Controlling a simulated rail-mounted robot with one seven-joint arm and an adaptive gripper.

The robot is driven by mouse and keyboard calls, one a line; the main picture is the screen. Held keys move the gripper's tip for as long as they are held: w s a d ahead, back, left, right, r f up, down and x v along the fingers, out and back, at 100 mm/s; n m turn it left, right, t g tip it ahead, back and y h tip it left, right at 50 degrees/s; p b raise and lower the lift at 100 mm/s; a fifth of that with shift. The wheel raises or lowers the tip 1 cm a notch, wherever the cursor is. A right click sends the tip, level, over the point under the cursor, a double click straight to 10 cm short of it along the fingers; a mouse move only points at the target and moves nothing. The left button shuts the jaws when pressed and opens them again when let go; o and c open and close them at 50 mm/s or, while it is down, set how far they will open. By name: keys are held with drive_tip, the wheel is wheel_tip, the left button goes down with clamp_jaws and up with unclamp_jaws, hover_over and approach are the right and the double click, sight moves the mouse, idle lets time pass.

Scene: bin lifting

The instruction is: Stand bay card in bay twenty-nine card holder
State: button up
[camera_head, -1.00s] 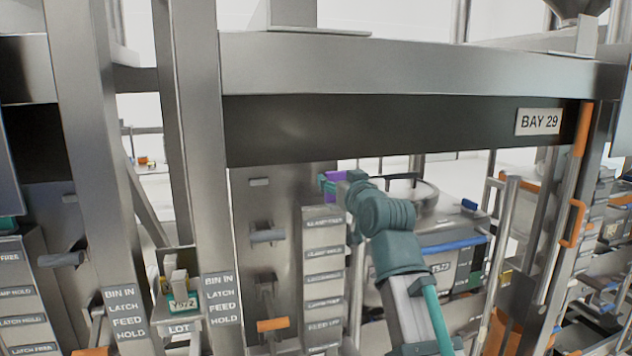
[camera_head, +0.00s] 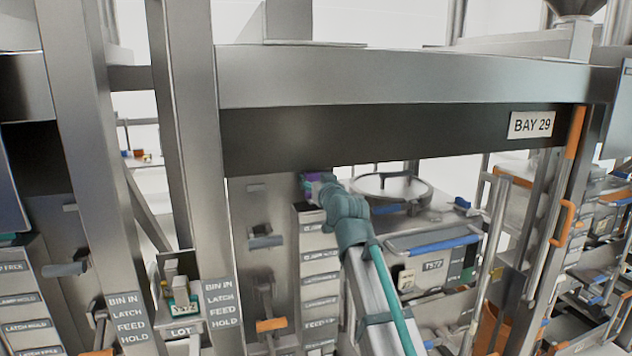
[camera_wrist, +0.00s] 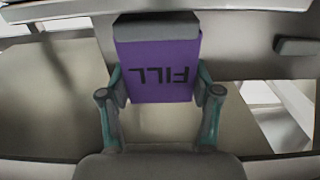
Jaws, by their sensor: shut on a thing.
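A purple card marked FILL (camera_wrist: 158,72) is between the fingers of my gripper (camera_wrist: 160,84) in the wrist view, its lettering upside down. A grey block covers its far edge. In the head view my gripper (camera_head: 322,187) is shut on the card, and only a little purple (camera_head: 310,178) shows past my wrist. It is at the top of a grey label column (camera_head: 319,262), below the beam with the BAY 29 sign (camera_head: 531,125). I cannot tell whether the card touches the column. I cannot pick out the bay twenty-nine card holder for certain.
A grey upright (camera_head: 196,130) stands left of my arm, and the wide beam (camera_head: 400,75) crosses above it. A lidded bin (camera_head: 433,250) with a blue strip stands to the right. Levers (camera_head: 265,241) stick out left of the column. A small card (camera_head: 181,305) sits above the LOT label.

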drive_tip(key=shift+f, duration=0.65)
drive_tip(key=shift+f, duration=0.15)
drive_tip(key=o, duration=1.2)
drive_tip(key=shift+c, duration=0.2)
